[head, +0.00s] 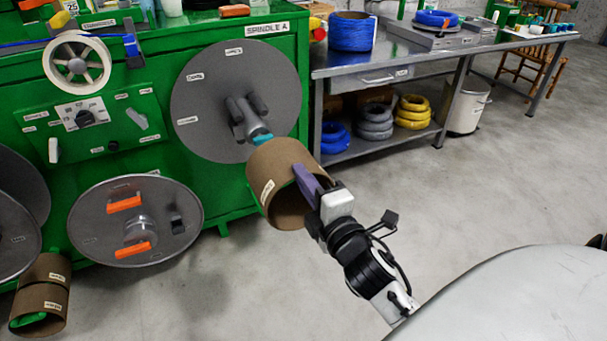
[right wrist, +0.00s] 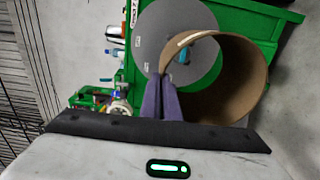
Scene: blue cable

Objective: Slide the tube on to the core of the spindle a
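Spindle A is on the green machine, a grey disc (head: 205,95) with a core (head: 246,112) ending in a teal tip (head: 262,139), under the label "SPINDLE A" (head: 267,28). A brown cardboard tube (head: 270,172) is held in front of the core, near the teal tip; I cannot tell if the tip is inside it. My right gripper (head: 306,182) is shut on the tube's wall with purple fingers. In the right wrist view the fingers (right wrist: 168,98) grip the left edge of the tube (right wrist: 235,95), with the grey disc (right wrist: 155,40) behind. My left gripper is not in view.
A lower spindle disc (head: 95,222) with orange blocks sits below on the machine (head: 215,185). A metal workbench (head: 400,75) with cable coils stands right. The floor (head: 480,190) between is clear.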

